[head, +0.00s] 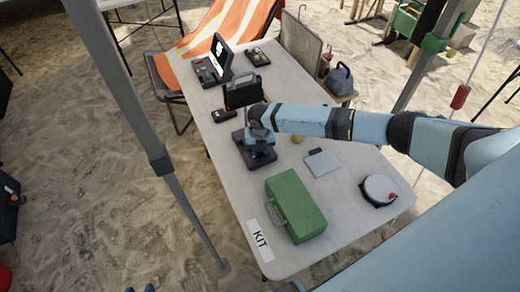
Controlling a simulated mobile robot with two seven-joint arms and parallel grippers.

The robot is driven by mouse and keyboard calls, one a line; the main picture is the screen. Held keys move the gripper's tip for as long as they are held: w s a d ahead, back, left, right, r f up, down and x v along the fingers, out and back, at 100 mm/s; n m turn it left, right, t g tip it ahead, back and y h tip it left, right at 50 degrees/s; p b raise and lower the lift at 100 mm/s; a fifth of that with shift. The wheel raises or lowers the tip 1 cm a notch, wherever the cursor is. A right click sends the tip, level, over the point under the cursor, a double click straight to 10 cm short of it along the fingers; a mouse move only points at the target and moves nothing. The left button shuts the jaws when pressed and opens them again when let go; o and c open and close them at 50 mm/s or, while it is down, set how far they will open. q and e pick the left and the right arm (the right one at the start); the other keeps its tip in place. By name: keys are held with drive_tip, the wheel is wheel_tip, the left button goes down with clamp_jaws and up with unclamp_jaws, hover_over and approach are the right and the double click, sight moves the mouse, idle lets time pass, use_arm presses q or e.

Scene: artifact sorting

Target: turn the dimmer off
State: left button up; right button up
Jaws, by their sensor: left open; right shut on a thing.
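My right gripper (258,152) is at the far end of the arm that crosses the table from the right. It is low over the middle of the table and shut on a dark thing; the arm and wrist hide most of the contact. I cannot pick out the dimmer for certain. A small dark box with an orange-red top (225,114) lies just beyond the gripper, near the table's left edge. My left gripper (140,289) shows only as two bluish tips, set apart, at the bottom edge, away from the table. It is open and looks empty.
The white table (320,226) carries a green case (296,205), a round white-topped device (379,190), a grey flat pad (322,163), a black handled case (242,92) and an open black case (214,64). A grey pole (130,100) stands left of the table.

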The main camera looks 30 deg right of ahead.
drive_tip(key=shift+n+b, duration=0.35)
drive_tip(key=shift+n, duration=1.35)
drive_tip(key=o, duration=0.9)
drive_tip(key=shift+o, duration=0.2)
